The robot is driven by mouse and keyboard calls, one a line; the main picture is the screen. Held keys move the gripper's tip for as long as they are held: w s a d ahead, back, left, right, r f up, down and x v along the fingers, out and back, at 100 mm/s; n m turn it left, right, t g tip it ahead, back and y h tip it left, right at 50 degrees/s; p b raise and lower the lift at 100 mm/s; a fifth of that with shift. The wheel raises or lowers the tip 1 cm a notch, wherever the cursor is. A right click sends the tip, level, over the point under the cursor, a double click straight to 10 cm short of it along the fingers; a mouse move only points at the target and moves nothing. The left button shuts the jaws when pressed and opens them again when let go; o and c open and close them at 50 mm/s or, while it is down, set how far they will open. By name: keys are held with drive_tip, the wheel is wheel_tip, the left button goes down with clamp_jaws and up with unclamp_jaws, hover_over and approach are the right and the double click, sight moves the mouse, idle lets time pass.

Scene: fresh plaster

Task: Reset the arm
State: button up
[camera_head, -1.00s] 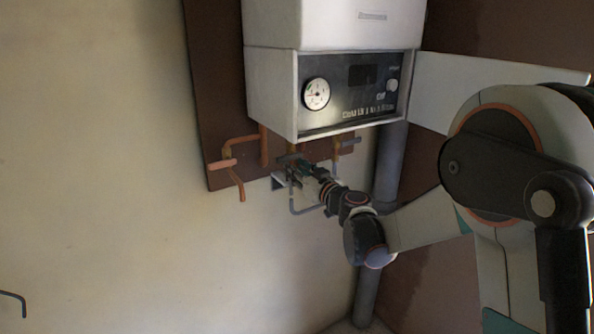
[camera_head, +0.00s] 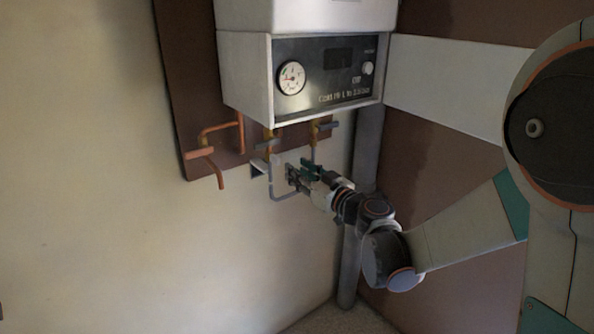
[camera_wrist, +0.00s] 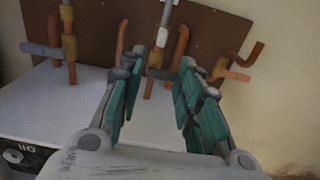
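My gripper (camera_head: 297,174) is in front of the pipes under the white boiler (camera_head: 246,82) in the head view. In the wrist view my gripper (camera_wrist: 157,75) shows two teal-padded fingers spread apart with a clear gap and nothing held between them. Copper pipes and valves stand beyond the fingertips there, including a valve with a grey handle (camera_wrist: 38,50) at the left and one with an orange handle (camera_wrist: 236,75) at the right. I cannot tell how close the fingertips are to the middle pipe.
A brown board (camera_head: 188,85) is fixed to the plaster wall (camera_head: 90,170) behind the boiler. A copper pipe with an orange handle (camera_head: 200,153) juts out at its lower left. A grey vertical pipe (camera_head: 352,250) stands right of my gripper. The space left of the pipes is open.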

drive_tip(key=s+d+f+m+g+h+b, duration=0.1)
drive_tip(key=s+d+g+h, duration=0.15)
drive_tip(key=s, duration=0.55)
drive_tip(key=s+d+m+g+h, duration=0.1)
drive_tip(key=s+g, duration=0.2)
drive_tip(key=s, duration=0.5)
drive_tip(key=s+d+f+m+g+h, duration=0.1)
drive_tip(key=s+d+f+m+h, duration=0.1)
drive_tip(key=s+d, duration=0.4)
drive_tip(key=s+d+f+m+g+h+b, duration=0.1)
drive_tip(key=s+d+f+h, duration=0.3)
drive_tip(key=s, duration=0.7)
drive_tip(key=d+m, duration=0.1)
drive_tip(key=d, duration=0.1)
drive_tip(key=shift+s+d+f+m, duration=0.2)
drive_tip(key=shift+d+f+m, duration=0.1)
drive_tip(key=shift+f+m, duration=0.1)
drive_tip(key=shift+o, duration=0.2)
drive_tip(key=shift+h, duration=0.25)
